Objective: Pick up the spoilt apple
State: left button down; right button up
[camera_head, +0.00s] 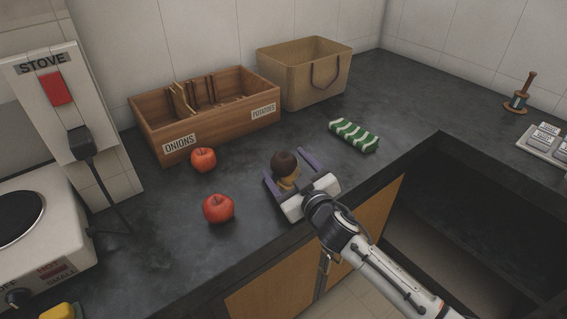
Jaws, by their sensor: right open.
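A small object with a dark brown top and a tan lower part (286,163), which looks like the spoilt apple, stands on the dark counter. Two red apples, one farther back (203,160) and one nearer (219,208), sit to its left. My right gripper (284,167) reaches in from the lower right. Its two purple fingers are open, one on each side of the brown object. I cannot tell whether either finger touches it. The white palm hides part of its base. My left gripper is not in view.
A wooden box (215,128) labelled onions and potatoes and a tan basket (305,75) stand at the back. A green-and-white striped cloth (354,136) lies to the right. A stove (45,225) is at left.

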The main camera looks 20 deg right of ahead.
jog(key=c, duration=1.2)
